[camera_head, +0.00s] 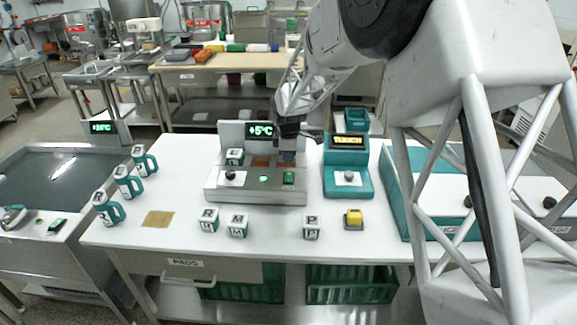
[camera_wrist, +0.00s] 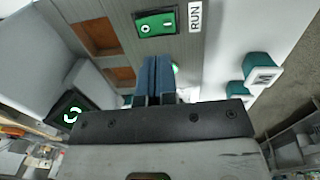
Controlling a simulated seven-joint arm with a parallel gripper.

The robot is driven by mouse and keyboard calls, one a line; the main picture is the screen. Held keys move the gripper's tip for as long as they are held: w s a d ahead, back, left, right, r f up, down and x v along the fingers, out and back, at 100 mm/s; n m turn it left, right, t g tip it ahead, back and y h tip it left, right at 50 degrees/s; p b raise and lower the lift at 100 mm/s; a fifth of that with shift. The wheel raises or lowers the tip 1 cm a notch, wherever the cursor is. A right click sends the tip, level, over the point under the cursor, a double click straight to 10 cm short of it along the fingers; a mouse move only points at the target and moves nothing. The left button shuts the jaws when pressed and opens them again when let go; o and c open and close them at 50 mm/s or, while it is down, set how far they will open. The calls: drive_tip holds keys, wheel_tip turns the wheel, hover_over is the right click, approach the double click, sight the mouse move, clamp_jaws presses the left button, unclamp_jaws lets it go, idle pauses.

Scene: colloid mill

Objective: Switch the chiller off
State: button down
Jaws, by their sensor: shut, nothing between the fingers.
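In the wrist view the switch (camera_wrist: 157,22) shows O and I marks and lies beside a RUN label (camera_wrist: 195,16). My gripper (camera_head: 287,158) is above the chiller, behind the switch. In the wrist view its blue fingers (camera_wrist: 155,72) are shut together and empty, apart from the switch.
A teal device (camera_head: 348,178) with a yellow display stands close on the right. A steel basin unit (camera_head: 65,170) is at left.

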wheel_tip(320, 180, up, 7)
hover_over(290, 173)
drive_tip(key=s, duration=0.4)
drive_tip(key=shift+a+f, duration=0.1)
drive_tip(key=shift+a, duration=0.1)
drive_tip(key=shift+w, duration=0.1)
drive_tip(key=shift+w+d+t, duration=0.15)
drive_tip(key=shift+w+t, duration=0.15)
drive_tip(key=shift+w, duration=0.3)
drive_tip(key=shift+f, duration=0.15)
drive_tip(key=f, duration=0.4)
drive_tip(key=w+f, duration=0.1)
drive_tip(key=f, duration=0.4)
drive_tip(key=w+f, duration=0.1)
drive_tip(key=f, duration=0.3)
drive_tip(key=shift+w+f, duration=0.1)
drive_tip(key=shift+f, duration=0.15)
